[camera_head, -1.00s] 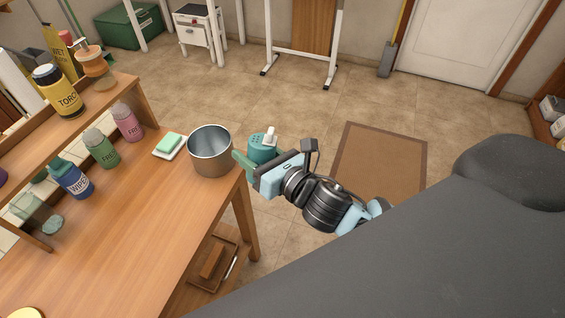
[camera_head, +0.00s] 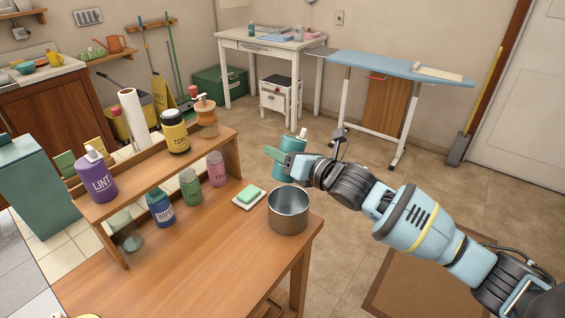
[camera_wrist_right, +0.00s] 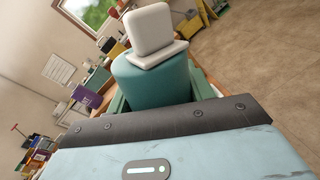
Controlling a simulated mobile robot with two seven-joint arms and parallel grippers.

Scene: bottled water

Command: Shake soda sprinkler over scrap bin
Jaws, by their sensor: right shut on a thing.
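A teal soda sprinkler (camera_head: 293,144) with a white cap is held in my right gripper (camera_head: 283,161), which is shut on its body with green fingers. It stands roughly upright in the air, just beyond a round metal pot in the head view. The sprinkler also fills the upper middle of the right wrist view (camera_wrist_right: 155,85), cap on top. The open metal pot (camera_head: 288,221), which looks like the scrap bin, stands at the right end of the wooden table (camera_head: 200,270). Its visible inside looks empty. My left gripper is not in view.
A green sponge on a white dish (camera_head: 248,204) lies left of the pot. Bottles marked WIPE (camera_head: 160,208), green (camera_head: 190,187) and pink (camera_head: 216,169) stand below a raised shelf (camera_head: 150,175). An ironing board (camera_head: 400,66) is far behind. The table's front middle is clear.

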